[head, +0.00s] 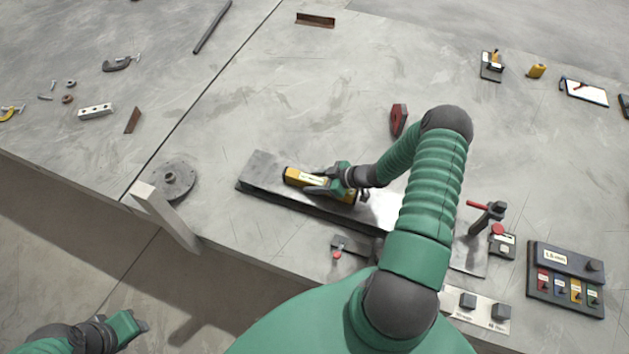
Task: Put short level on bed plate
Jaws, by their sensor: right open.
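The short level (293,175) is a small yellow bar with a pale label. It lies on the bed plate (262,172), a long grey metal plate running across the table's front middle. My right gripper (314,187) is at the level, with its fingers open around or just over its middle; contact is hard to tell. My arm hides the right part of the bed plate. My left gripper (137,325) is at the lower left, off the table, and its jaw opening does not show clearly.
A round flange (170,180) and an upright pale post (163,215) stand left of the plate. A red-handled clamp (486,217), a tape-like box (502,246) and a dark labelled tray (566,278) are at right. A red tool (398,119) lies behind.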

